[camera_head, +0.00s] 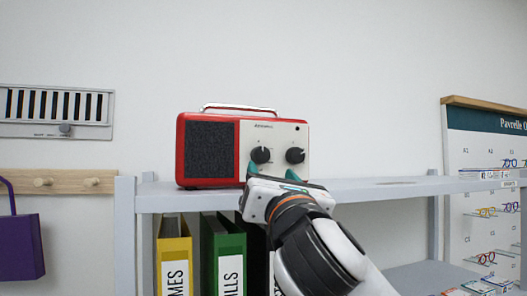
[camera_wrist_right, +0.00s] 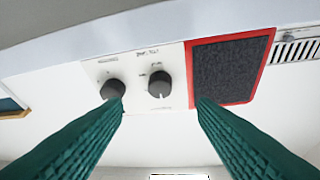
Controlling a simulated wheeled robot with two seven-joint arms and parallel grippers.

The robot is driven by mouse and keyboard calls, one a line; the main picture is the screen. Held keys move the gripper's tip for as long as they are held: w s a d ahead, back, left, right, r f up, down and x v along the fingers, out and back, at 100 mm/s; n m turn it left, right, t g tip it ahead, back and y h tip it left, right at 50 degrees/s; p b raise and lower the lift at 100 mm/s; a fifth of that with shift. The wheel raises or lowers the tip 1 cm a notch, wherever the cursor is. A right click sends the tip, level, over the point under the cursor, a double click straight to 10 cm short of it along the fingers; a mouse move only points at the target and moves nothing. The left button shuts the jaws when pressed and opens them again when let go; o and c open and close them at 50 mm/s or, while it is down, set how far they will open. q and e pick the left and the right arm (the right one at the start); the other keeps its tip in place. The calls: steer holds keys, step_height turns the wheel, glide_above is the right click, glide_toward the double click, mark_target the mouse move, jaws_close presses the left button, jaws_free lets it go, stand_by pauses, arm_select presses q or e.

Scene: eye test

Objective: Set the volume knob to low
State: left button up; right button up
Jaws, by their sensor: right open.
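A red radio (camera_head: 208,118) with a cream front panel stands on the grey shelf. Its panel has two dark knobs: the left knob (camera_head: 261,155) beside the black speaker, and the right knob (camera_head: 295,155). The labels are too small to read, so I cannot tell which is volume. My right gripper (camera_head: 273,172) is open and empty in front of the panel, just below the knobs. In the right wrist view, upside down, the speaker-side knob (camera_wrist_right: 159,84) shows between the green fingers (camera_wrist_right: 160,102); one fingertip overlaps the other knob's (camera_wrist_right: 112,89) edge. Contact cannot be told. My left gripper is out of view.
The grey shelf (camera_head: 375,188) has free room right of the radio. Yellow (camera_head: 174,252) and green (camera_head: 222,250) binders stand underneath. A wall vent (camera_head: 57,131), a peg rail with a purple bag (camera_head: 20,248), and an eyewear display board (camera_head: 484,150) flank it.

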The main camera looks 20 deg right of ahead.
mark_target(262, 157)
steer(key=p+x, duration=0.3)
steer(key=x, duration=0.3)
steer(key=shift+w+r, duration=0.2)
steer(key=shift+r, duration=0.05)
steer(key=shift+w+r, duration=0.15)
steer(key=shift+w, duration=0.6)
steer(key=shift+d, duration=0.1)
steer(key=shift+c, duration=0.2)
steer(key=c, duration=0.9)
